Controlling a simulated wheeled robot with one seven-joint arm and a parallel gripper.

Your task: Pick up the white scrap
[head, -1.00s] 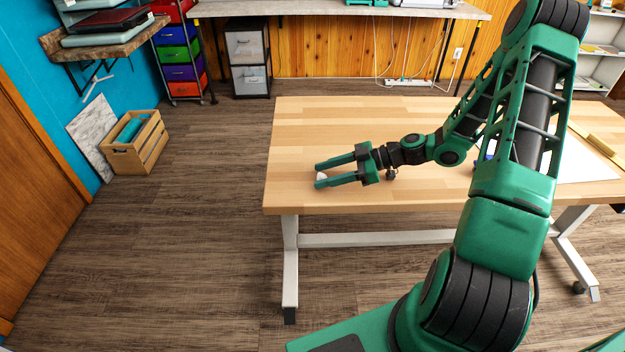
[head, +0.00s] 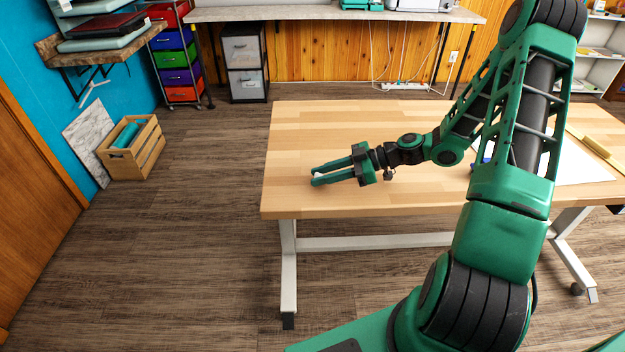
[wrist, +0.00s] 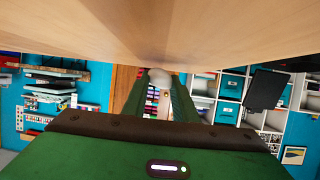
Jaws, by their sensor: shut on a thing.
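The white scrap (head: 316,174) is a small pale lump near the left end of the wooden table (head: 330,125). My gripper (head: 317,179) reaches in from the right, low over the tabletop, with its green fingers closed on the scrap. In the wrist view the scrap (wrist: 159,76) shows as a rounded whitish piece between the fingertips (wrist: 160,82), close to the table surface. The fingers hide part of it. I cannot tell whether it still touches the table.
A white sheet (head: 575,160) and a yellow strip (head: 597,148) lie on the right of the table, partly behind my arm. The table around my gripper is bare. A wooden crate (head: 140,155) stands on the floor at the left.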

